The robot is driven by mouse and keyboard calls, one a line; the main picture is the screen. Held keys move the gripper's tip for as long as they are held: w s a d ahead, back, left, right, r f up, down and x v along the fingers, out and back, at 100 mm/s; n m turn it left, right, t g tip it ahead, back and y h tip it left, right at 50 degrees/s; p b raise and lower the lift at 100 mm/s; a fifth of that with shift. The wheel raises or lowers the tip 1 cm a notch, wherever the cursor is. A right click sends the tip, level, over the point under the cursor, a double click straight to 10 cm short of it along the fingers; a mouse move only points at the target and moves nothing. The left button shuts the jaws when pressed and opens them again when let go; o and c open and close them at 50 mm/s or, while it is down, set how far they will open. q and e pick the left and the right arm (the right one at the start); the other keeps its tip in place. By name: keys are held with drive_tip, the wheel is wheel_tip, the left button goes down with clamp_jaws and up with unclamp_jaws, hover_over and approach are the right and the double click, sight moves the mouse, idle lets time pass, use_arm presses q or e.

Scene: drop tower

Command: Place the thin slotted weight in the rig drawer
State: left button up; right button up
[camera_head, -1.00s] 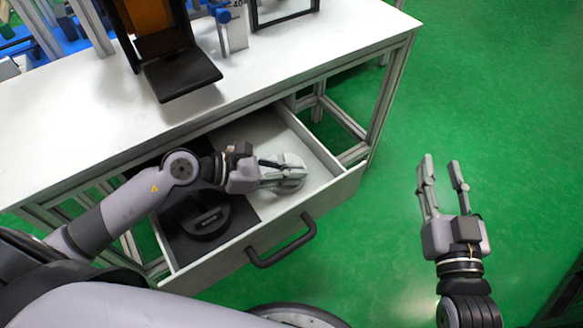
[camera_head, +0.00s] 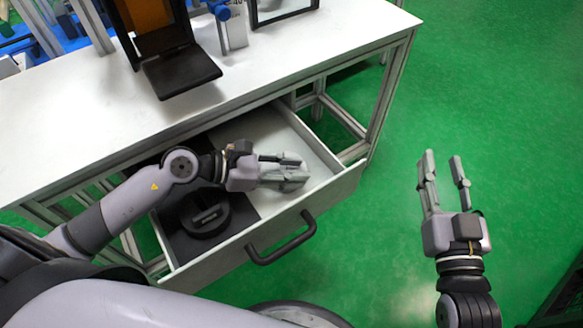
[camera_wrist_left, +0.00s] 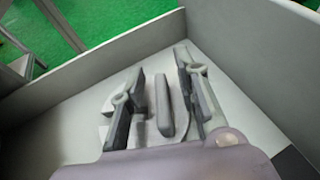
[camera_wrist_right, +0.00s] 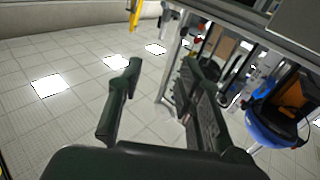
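The thin slotted weight, a pale grey disc with a raised bar handle (camera_wrist_left: 163,106), lies on the light floor of the open rig drawer (camera_head: 340,187). My left gripper (camera_head: 301,169) reaches down into the drawer's right part. In the left wrist view its fingers (camera_wrist_left: 160,64) are spread on either side of the bar, with gaps showing on both sides. The gripper largely hides the disc in the head view. My right gripper (camera_head: 442,157) is open and empty over the green floor; its spread fingers also show in the right wrist view (camera_wrist_right: 165,80).
A black round weight (camera_head: 207,216) with a bar handle sits on the dark mat in the drawer's left part. The drawer handle (camera_head: 283,245) faces front. Above is the white table (camera_head: 270,70) with a black and orange stand (camera_head: 180,72).

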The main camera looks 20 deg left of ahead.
use_arm(q)
drive_tip(key=shift+r, duration=0.15)
use_arm(e)
drive_tip(key=shift+f, duration=0.1)
